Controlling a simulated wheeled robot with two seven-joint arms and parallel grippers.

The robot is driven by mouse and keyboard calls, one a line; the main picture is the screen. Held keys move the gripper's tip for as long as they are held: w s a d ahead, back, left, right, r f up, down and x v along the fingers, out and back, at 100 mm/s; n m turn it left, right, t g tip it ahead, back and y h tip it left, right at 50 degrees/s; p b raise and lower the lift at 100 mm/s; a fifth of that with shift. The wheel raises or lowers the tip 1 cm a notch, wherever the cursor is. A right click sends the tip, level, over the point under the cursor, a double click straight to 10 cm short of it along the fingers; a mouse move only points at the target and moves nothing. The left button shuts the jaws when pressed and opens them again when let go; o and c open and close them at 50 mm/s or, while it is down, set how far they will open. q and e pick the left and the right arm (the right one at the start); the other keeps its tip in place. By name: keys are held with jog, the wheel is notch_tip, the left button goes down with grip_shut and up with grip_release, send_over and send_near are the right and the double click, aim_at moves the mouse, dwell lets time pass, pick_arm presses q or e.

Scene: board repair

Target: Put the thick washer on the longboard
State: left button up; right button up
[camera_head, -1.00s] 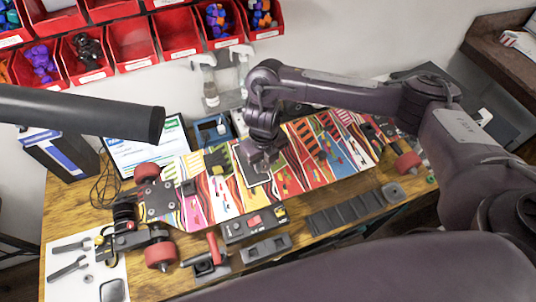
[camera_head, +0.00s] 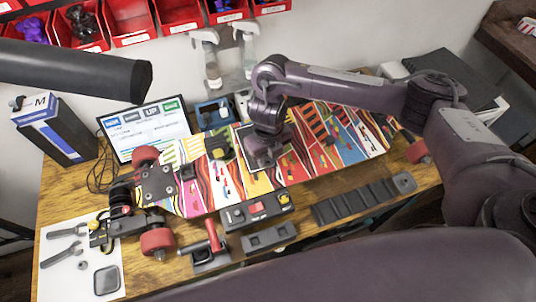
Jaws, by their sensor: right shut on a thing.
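The longboard (camera_head: 345,140) lies across the table, with a colourful striped deck and red wheels at both ends. My right gripper (camera_head: 264,160) is low over the middle of the deck, inside a white-outlined square, pointing down. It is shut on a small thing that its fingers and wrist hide. I cannot tell whether that thing is the thick washer or whether it touches the deck. A small grey round piece (camera_head: 82,265) lies on the white sheet at the lower left, too small to identify surely. My left gripper is not in view.
The white sheet (camera_head: 60,284) also holds wrenches (camera_head: 64,254). A black box with buttons (camera_head: 258,211), a red-handled tool (camera_head: 214,240) and a dark slotted tray (camera_head: 362,202) stand in front of the board. Spray bottles (camera_head: 208,58) and red bins (camera_head: 131,22) are behind.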

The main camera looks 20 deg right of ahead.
jog(key=shift+f, duration=0.3)
dwell(0.6)
jog(key=shift+f+b, duration=0.3)
jog(key=shift+b, duration=0.25)
jog(key=o, duration=0.9)
jog(key=shift+o, duration=0.2)
jog(key=shift+c, duration=0.4)
jog(key=shift+c, duration=0.6)
jog(key=shift+r, duration=0.1)
